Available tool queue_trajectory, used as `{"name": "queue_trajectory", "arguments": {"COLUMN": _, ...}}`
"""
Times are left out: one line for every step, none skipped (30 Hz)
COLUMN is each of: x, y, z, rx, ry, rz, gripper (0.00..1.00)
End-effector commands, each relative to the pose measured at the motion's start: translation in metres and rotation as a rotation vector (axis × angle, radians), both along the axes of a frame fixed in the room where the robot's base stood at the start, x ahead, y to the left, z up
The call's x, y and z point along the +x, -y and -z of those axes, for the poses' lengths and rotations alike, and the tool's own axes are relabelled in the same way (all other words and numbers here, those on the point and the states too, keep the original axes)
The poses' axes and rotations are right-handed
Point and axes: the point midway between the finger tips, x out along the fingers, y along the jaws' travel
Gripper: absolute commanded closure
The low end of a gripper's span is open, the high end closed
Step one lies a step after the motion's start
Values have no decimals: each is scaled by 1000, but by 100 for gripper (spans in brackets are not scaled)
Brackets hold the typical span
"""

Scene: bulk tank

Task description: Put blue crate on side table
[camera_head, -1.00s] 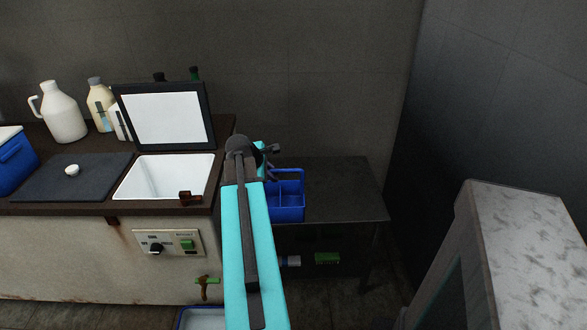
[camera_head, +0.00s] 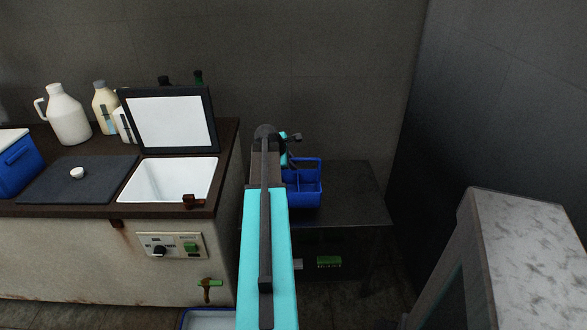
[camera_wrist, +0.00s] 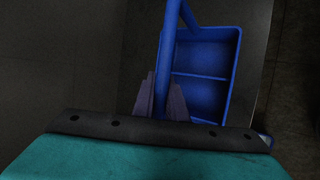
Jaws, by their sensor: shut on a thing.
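The blue crate (camera_head: 306,192) is a small open caddy with compartments and a raised handle. In the head view it appears over the left part of the dark side table (camera_head: 356,196), partly hidden by my arm. In the wrist view the crate (camera_wrist: 202,75) is seen from above, with its handle bar running up from between my fingers. My gripper (camera_wrist: 163,98) is shut on the crate's handle. In the head view the fingers are mostly hidden behind my arm. I cannot tell whether the crate touches the tabletop or hangs just above it.
A counter with an open-lidded white basin (camera_head: 168,180) stands left of the table. Jugs (camera_head: 67,115) and a blue cooler (camera_head: 18,160) are on it. A green item (camera_head: 329,262) lies under the table. A pale stone-topped block (camera_head: 525,235) stands at right. The table's right part is clear.

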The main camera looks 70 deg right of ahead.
Motion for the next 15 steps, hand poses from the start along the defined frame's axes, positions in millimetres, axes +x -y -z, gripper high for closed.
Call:
{"name": "queue_trajectory", "arguments": {"x": 0, "y": 6, "z": -1, "rx": 0, "ry": 1, "rz": 1, "gripper": 100}}
{"name": "queue_trajectory", "arguments": {"x": -1, "y": 8, "z": 0, "rx": 0, "ry": 1, "rz": 1, "gripper": 100}}
{"name": "queue_trajectory", "arguments": {"x": -1, "y": 9, "z": 0, "rx": 0, "ry": 0, "rz": 0, "gripper": 100}}
{"name": "queue_trajectory", "arguments": {"x": -1, "y": 10, "z": 0, "rx": 0, "ry": 0, "rz": 0, "gripper": 100}}
{"name": "queue_trajectory", "arguments": {"x": -1, "y": 11, "z": 0, "rx": -1, "ry": 0, "rz": 0, "gripper": 100}}
{"name": "queue_trajectory", "arguments": {"x": -2, "y": 11, "z": 0, "rx": -1, "ry": 0, "rz": 0, "gripper": 100}}
{"name": "queue_trajectory", "arguments": {"x": -2, "y": 11, "z": 1, "rx": -1, "ry": 0, "rz": 0, "gripper": 100}}
{"name": "queue_trajectory", "arguments": {"x": -2, "y": 11, "z": 1, "rx": -1, "ry": 0, "rz": 0, "gripper": 100}}
{"name": "queue_trajectory", "arguments": {"x": -2, "y": 11, "z": 1, "rx": -1, "ry": 0, "rz": 0, "gripper": 100}}
{"name": "queue_trajectory", "arguments": {"x": -2, "y": 11, "z": 1, "rx": -1, "ry": 0, "rz": -1, "gripper": 100}}
{"name": "queue_trajectory", "arguments": {"x": -2, "y": 10, "z": 1, "rx": -1, "ry": 0, "rz": -1, "gripper": 100}}
{"name": "queue_trajectory", "arguments": {"x": -1, "y": 10, "z": 1, "rx": -1, "ry": 0, "rz": -1, "gripper": 100}}
{"name": "queue_trajectory", "arguments": {"x": -1, "y": 10, "z": 1, "rx": -1, "ry": 0, "rz": -1, "gripper": 100}}
{"name": "queue_trajectory", "arguments": {"x": -1, "y": 10, "z": 1, "rx": -1, "ry": 0, "rz": -1, "gripper": 100}}
{"name": "queue_trajectory", "arguments": {"x": -1, "y": 10, "z": 1, "rx": -1, "ry": 0, "rz": -1, "gripper": 100}}
